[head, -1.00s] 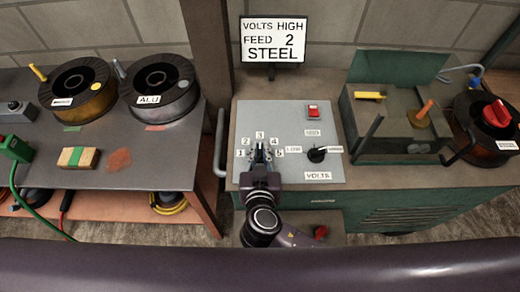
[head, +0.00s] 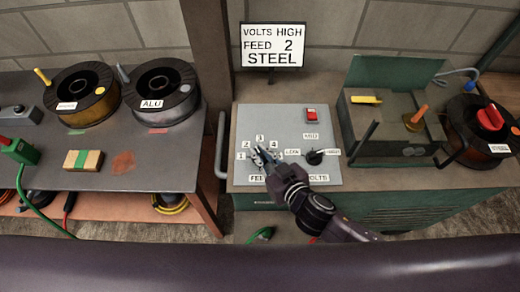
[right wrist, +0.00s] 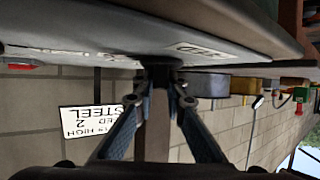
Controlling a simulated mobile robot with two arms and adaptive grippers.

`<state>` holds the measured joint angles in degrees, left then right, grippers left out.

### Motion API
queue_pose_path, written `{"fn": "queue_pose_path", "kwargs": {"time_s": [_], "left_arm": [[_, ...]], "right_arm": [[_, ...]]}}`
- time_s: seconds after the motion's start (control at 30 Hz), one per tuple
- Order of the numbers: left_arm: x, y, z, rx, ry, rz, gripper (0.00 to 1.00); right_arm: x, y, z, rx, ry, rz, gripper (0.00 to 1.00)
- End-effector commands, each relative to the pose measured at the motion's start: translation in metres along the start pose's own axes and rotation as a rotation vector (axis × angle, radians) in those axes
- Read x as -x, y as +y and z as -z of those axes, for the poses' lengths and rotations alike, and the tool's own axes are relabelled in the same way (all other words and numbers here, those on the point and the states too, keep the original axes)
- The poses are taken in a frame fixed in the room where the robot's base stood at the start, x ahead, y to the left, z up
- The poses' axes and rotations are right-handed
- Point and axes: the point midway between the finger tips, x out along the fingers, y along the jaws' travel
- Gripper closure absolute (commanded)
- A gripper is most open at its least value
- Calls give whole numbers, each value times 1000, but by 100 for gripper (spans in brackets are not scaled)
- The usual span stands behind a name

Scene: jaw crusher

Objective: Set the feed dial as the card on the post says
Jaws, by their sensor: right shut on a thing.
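The card (head: 273,45) on the post reads VOLTS HIGH, FEED 2, STEEL; it shows upside down in the right wrist view (right wrist: 92,120). The grey panel (head: 250,120) carries number labels 1 to 5 in an arc around the feed dial. My right gripper (head: 264,158) is shut on the feed dial (right wrist: 160,70), seen between its fingers in the right wrist view. The gripper hides the dial's pointer in the head view, so its setting cannot be read. My left gripper is not in view.
The black volts knob (head: 314,157) sits right of the gripper, between LOW and HIGH labels. A red switch (head: 311,115) is above it. Wire spools (head: 163,95) stand on the left bench. A green-lidded box (head: 395,72) and another spool (head: 485,130) stand right.

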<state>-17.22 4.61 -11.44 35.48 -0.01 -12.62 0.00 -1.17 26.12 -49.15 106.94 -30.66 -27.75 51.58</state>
Motion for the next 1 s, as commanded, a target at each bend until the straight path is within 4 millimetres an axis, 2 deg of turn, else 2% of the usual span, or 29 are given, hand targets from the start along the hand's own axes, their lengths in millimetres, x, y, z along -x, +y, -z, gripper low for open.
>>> {"fn": "queue_pose_path", "kwargs": {"time_s": [0.03, 0.3, 0.87, 0.9, 1.0], "left_arm": [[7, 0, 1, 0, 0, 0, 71], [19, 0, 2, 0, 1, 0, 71], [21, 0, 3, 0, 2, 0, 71], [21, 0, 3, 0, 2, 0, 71], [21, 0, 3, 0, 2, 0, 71]], "right_arm": [[2, 2, 3, 15, -2, 25, 100], [0, 2, 2, 58, -1, 131, 100], [0, 0, 0, 70, 0, 165, 100], [0, 0, 0, 70, 0, 165, 86], [0, 0, 0, 69, 0, 165, 75]]}}
